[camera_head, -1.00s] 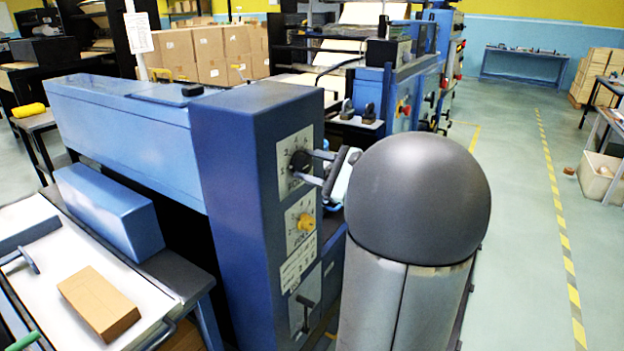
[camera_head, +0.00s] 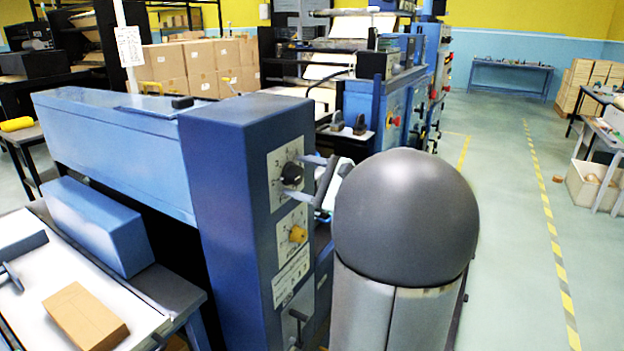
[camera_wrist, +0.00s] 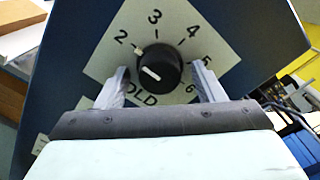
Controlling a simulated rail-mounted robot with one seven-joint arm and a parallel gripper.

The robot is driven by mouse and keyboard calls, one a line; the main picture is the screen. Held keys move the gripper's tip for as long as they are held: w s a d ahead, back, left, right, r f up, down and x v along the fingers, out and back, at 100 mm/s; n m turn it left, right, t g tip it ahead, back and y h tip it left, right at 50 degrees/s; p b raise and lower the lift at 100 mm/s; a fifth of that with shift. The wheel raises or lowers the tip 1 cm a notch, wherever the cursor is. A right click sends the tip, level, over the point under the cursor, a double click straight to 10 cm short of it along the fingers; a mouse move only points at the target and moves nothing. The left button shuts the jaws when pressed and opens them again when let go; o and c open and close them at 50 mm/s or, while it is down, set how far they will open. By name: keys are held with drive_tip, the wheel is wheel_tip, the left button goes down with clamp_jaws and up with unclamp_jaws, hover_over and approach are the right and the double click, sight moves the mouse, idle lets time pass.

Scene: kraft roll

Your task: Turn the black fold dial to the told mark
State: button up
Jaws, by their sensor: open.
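The black fold dial (camera_head: 292,174) is a round knob on a white numbered plate on the blue machine column. In the wrist view the dial (camera_wrist: 159,66) has a short white line on the lower left part of its face. The marks 2, 3, 4, 5 and 6 show around it; the plate's lower left is partly hidden by a finger. My gripper (camera_wrist: 160,70) is open, with one finger on each side of the dial and a visible gap at both sides. In the head view my gripper (camera_head: 308,177) reaches the dial from the right.
A yellow knob (camera_head: 298,234) sits on a plate just below, with a black lever (camera_head: 298,318) lower down. A feed table with a blue block (camera_head: 97,225) and a tan block (camera_head: 85,316) stands at the left. The marked aisle (camera_head: 545,200) at the right is clear.

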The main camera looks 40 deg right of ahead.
drive_tip(key=b+v, duration=0.1)
drive_tip(key=v, duration=1.6)
drive_tip(key=shift+s, duration=0.15)
